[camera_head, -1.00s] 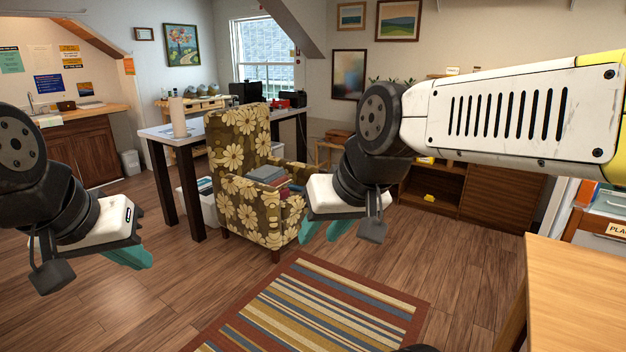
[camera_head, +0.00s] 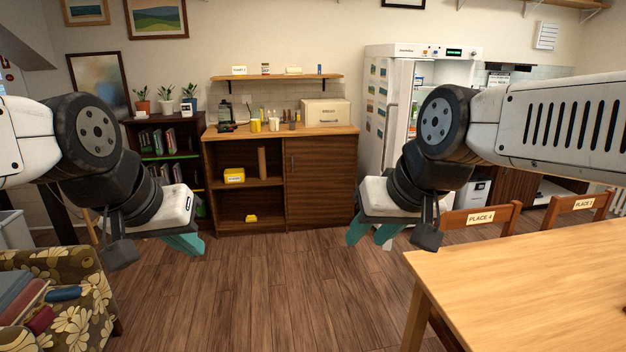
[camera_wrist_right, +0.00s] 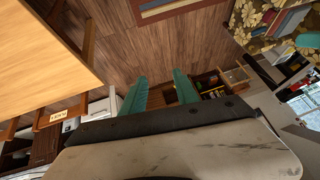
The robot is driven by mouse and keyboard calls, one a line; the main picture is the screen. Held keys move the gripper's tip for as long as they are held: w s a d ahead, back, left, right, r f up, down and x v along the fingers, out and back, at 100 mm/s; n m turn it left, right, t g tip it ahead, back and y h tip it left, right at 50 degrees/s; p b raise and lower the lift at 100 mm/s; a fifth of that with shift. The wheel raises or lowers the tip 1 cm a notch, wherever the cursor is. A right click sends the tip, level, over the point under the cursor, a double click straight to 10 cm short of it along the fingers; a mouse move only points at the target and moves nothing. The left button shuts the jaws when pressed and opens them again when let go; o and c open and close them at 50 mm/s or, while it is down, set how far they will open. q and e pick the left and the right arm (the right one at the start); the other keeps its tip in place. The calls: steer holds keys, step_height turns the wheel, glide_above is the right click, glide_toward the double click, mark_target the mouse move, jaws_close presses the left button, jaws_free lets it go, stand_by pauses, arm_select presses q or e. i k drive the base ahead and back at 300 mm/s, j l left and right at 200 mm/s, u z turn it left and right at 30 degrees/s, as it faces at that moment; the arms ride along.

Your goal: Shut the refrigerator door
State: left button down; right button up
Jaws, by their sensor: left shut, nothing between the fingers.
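The white refrigerator (camera_head: 404,50) stands at the back, right of centre in the head view. Its door (camera_head: 377,105), with colourful magnets or cards on it, stands open on the left side. Items on the inside shelves show past its edge; my right arm hides much of the interior and lower part. My left gripper (camera_head: 185,243) is shut and empty, in front of the cabinets. My right gripper (camera_head: 370,234) is open and empty, well in front of the refrigerator. In the right wrist view its two teal fingers (camera_wrist_right: 159,76) stand apart.
A wooden table (camera_head: 540,280) fills the right front, with chairs (camera_head: 480,217) behind it. A floral armchair (camera_head: 75,310) is at the left front. A wooden cabinet (camera_head: 320,180) and a dark bookshelf (camera_head: 165,140) line the back wall. The wooden floor (camera_head: 270,300) between is clear.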

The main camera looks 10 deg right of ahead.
mark_target(400, 104)
steer(key=i+j+z, duration=0.85)
steer(key=i+j, duration=0.15)
steer(key=i+j+z, duration=0.45)
steer(key=j, duration=0.25)
steer(key=i+j+u, duration=0.45)
steer(key=i, duration=0.3)
steer(key=i+l+u, duration=0.25)
steer(key=j, duration=0.1)
